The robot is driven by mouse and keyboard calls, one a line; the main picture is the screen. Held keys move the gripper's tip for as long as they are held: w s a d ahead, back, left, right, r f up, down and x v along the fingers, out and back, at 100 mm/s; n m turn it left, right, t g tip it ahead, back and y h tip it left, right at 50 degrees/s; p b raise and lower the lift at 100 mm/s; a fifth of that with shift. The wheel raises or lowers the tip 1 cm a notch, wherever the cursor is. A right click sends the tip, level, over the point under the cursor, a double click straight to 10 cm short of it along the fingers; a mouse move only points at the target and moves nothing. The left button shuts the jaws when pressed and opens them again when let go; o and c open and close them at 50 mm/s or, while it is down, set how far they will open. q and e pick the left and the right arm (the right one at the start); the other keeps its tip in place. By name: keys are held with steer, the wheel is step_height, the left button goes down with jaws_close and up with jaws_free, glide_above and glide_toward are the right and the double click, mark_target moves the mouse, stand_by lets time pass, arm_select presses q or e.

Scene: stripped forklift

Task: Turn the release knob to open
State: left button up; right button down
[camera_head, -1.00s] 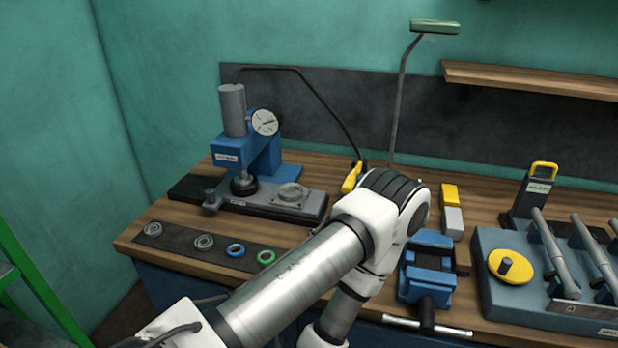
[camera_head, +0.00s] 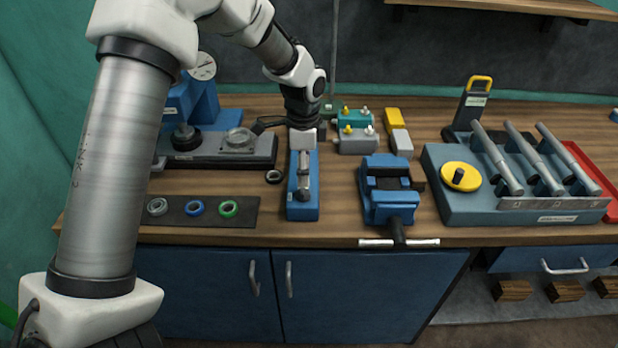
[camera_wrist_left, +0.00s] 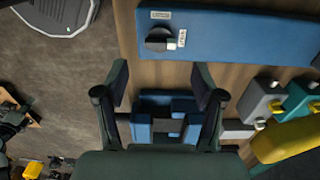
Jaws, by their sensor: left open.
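A long blue block (camera_head: 303,208) lies on the bench left of the vise, with silver and dark parts on top. In the left wrist view the same blue block (camera_wrist_left: 235,38) crosses the top, with a round black knob (camera_wrist_left: 160,39) with a light pointer and small labels near one end. My left gripper (camera_wrist_left: 160,80) is open and empty; its two dark fingers are apart, below the knob in that view and not touching it. In the head view my left arm reaches over the bench, its wrist above the block's far end; the fingertips are not clear. My right gripper is not in view.
The blue vise (camera_head: 388,190) sits right of the block. Teal and grey boxes (camera_head: 357,143) stand behind. Rings on a dark mat (camera_head: 175,222) lie left. Bare wood lies in front.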

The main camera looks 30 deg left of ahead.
mark_target(302, 189)
arm_select(q)
steer(key=f, duration=0.2)
steer(key=a+f, duration=0.1)
steer(key=shift+s+f+p, duration=0.25)
steer(key=shift+s+p, duration=0.05)
steer(key=shift+s, duration=0.05)
steer(key=shift+w+d+f, duration=0.2)
steer(key=shift+d+f, duration=0.05)
steer(key=shift+f, duration=0.3)
steer(key=shift+w+d+f, duration=0.2)
steer(key=shift+d+f, duration=0.05)
steer(key=shift+f, duration=0.3)
steer(key=shift+s+a, duration=0.2)
steer(key=shift+c, duration=0.6)
steer(key=c, duration=1)
